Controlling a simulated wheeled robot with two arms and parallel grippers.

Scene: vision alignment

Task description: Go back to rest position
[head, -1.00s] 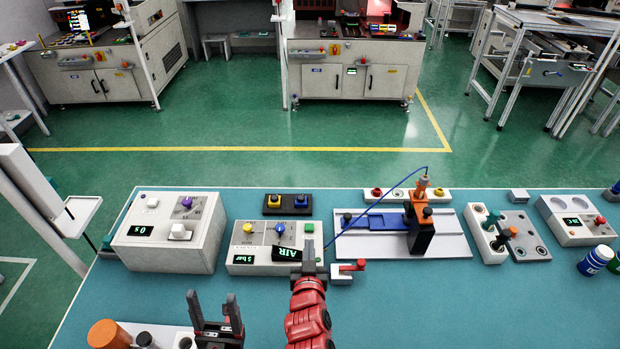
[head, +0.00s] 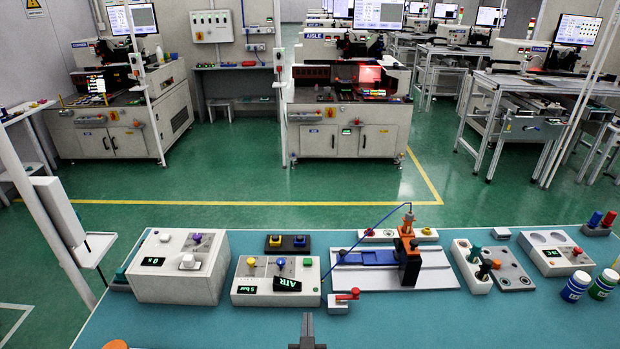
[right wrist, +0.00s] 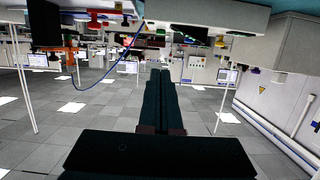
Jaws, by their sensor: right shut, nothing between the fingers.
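My right gripper (head: 307,322) shows at the bottom middle of the head view, dark and narrow, with its fingers shut and empty. It is in front of the bench items and apart from the grey AIR box (head: 277,298). In the right wrist view, the shut fingers (right wrist: 160,80) point away from the camera with nothing between them.
A teal bench (head: 200,325) carries a white box with a display (head: 180,285), a red-handled valve (head: 345,297), a blue-and-orange slide fixture (head: 408,255) and bottles (head: 575,285). Bare bench lies at the front right. Machines (head: 350,125) stand behind a green floor.

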